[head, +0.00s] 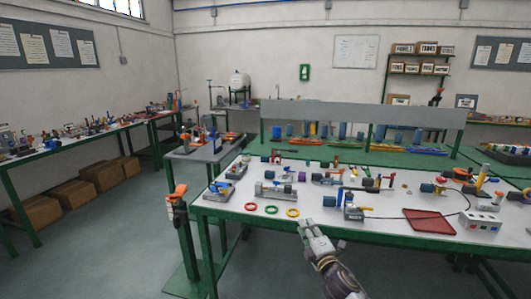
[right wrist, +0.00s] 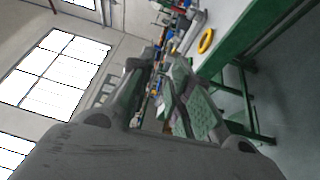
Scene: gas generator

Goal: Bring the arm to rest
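My right gripper (head: 316,230) is at the front edge of the white-topped table, with its arm coming in from the bottom of the head view. In the right wrist view, its grey fingers (right wrist: 163,88) stand apart with background showing between them, and nothing is seen held. My left gripper is not in the head view. The white table (head: 380,225) has green legs and carries several small mechanical parts. A red tray (head: 429,220) lies to the right of the gripper. A yellow ring (head: 292,212) lies just left of it and also shows in the wrist view (right wrist: 206,40).
A green ring (head: 251,207) and a red ring (head: 271,209) lie along the table's front edge. A white box (head: 480,226) with a dark cable stands at right. An orange-and-dark tool (head: 176,200) is by the table's left end.

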